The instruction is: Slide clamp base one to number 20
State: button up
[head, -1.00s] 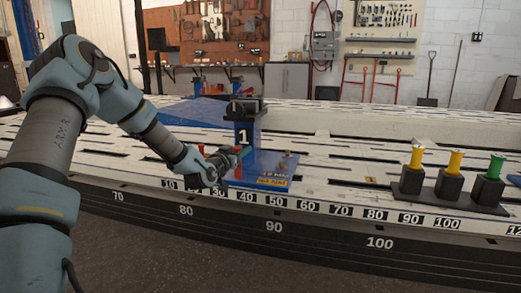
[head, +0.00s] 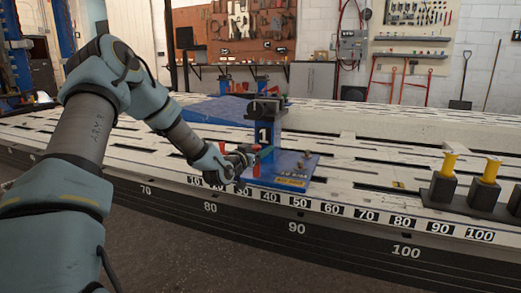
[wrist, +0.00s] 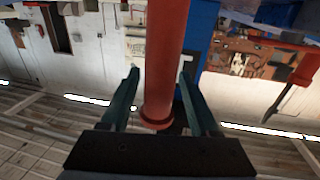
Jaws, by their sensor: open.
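Clamp base one (head: 264,135), a blue upright marked 1 on a blue foot plate (head: 285,168), stands on the slotted white bench. Its front edge lies above about numbers 40 and 50 of the scale strip (head: 299,202). The number 20 is hard to read beside my gripper. My gripper (head: 243,163) is at the left side of the base. In the wrist view a red bar-like handle (wrist: 166,60) passes between the two open fingers (wrist: 158,76), with a gap on each side. The upright's blue face (wrist: 199,35) shows behind it.
Black blocks with yellow tops (head: 443,185) stand on the bench at the right. A long pale beam (head: 420,150) lies behind. Blue parts (head: 210,108) lie at the bench's back left. The bench between base and blocks is mostly clear.

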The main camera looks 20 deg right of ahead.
jog(key=p+v, duration=0.3)
jog(key=v, duration=0.7)
jog(key=shift+s+a, duration=0.25)
jog(key=shift+a, duration=0.05)
jog(key=s+a+f+n+g+y+p, duration=0.1)
jog(key=s+a+n+g+y+p, duration=0.25)
jog(key=a+y, duration=1)
jog(key=s+a+r+n+g+p, duration=0.1)
jog(key=s+a+r+n+g, duration=0.2)
jog(key=s+a, duration=0.55)
jog(key=s+a+r+n+g+p, duration=0.2)
jog(key=s+a+r+n+g, duration=0.1)
jog(key=s+a, duration=0.55)
notch_tip(320, 180, up, 37)
jog(key=p, duration=3.7)
jog(key=shift+s+r, duration=0.2)
